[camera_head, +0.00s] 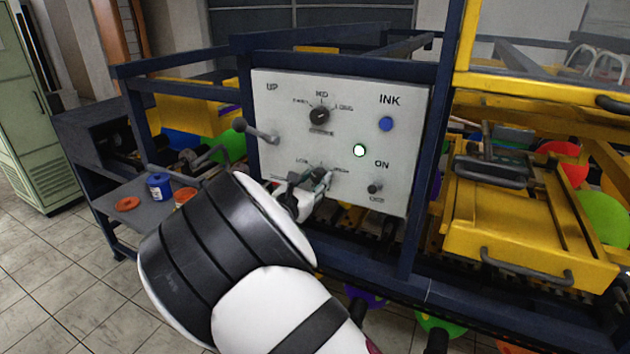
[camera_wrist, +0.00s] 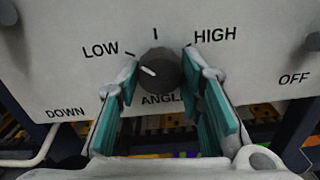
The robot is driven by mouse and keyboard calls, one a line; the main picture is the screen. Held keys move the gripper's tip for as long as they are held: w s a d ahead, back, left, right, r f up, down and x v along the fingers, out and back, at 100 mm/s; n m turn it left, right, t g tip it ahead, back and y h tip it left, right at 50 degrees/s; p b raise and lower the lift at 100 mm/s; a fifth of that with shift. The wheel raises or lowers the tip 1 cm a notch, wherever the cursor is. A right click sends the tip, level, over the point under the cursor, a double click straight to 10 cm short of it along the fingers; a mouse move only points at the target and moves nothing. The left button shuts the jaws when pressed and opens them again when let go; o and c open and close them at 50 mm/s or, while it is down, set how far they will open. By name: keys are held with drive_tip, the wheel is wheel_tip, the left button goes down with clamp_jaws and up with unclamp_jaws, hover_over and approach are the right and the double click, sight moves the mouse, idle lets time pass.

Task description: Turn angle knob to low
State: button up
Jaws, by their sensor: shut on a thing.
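The dark round angle knob (camera_wrist: 160,72) is on the white control panel, above the word ANGLE, in the wrist view. Its white mark points left and slightly up, toward the LOW side. The LOW label is at its upper left and the HIGH label at its upper right. My gripper (camera_wrist: 162,69) has its teal-padded fingers on either side of the knob and is shut on it. In the head view my gripper (camera_head: 308,184) is at the lower part of the panel (camera_head: 280,113) and hides the knob.
A lever (camera_head: 257,131) sticks out at the panel's left. Blue frame bars surround the panel.

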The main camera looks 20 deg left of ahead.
drive_tip(key=shift+n, duration=1.1)
drive_tip(key=o, duration=1.2)
drive_tip(key=shift+c, duration=0.2)
drive_tip(key=shift+s, duration=0.1)
drive_tip(key=s, duration=1.1)
drive_tip(key=shift+s+a, duration=0.4)
drive_tip(key=shift+a, duration=0.05)
